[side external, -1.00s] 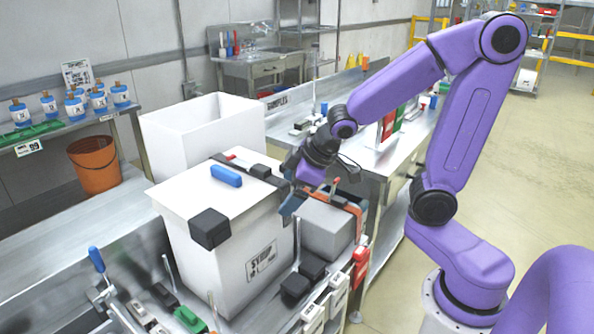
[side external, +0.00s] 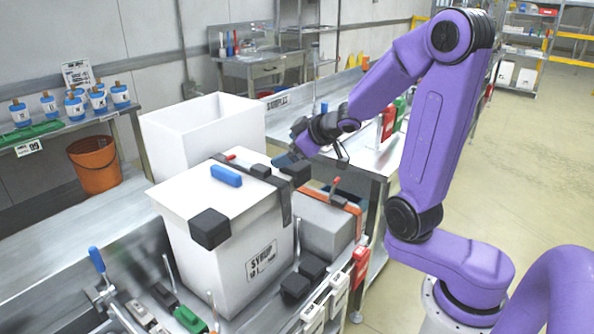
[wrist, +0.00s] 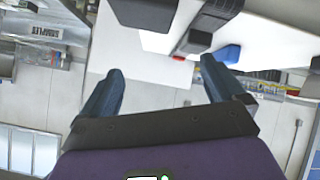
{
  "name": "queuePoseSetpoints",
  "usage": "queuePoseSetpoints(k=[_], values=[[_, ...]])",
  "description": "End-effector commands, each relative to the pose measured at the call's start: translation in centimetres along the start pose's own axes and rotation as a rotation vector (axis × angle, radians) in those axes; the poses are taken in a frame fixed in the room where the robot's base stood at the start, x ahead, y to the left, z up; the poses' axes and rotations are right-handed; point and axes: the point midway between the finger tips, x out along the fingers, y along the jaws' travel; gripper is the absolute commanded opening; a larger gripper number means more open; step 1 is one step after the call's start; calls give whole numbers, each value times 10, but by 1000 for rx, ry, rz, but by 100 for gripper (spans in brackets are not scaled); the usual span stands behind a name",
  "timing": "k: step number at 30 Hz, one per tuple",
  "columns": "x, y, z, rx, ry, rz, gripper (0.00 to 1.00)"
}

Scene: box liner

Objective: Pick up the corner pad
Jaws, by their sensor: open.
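My gripper (side external: 287,158) is open and empty, above and just behind the far right corner of the white box (side external: 185,240). Another dark pad (side external: 210,228) caps the front corner of the box.
A blue block (side external: 226,175) and a dark strap (side external: 283,205) are on the box. An open white bin (side external: 200,130) stands behind. A grey block (side external: 325,228) with an orange clamp (side external: 345,203) is at right. Upright rods and levers line the front fixture.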

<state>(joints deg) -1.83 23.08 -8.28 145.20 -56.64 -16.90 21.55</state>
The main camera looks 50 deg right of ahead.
Motion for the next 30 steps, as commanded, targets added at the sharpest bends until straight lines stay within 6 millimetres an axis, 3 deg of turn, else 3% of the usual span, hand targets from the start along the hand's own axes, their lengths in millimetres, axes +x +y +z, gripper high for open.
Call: queuePoseSetpoints(k=[15,30], values=[[-30,28,28,108,92,43,96],[-87,24,67,246,176,27,96]])
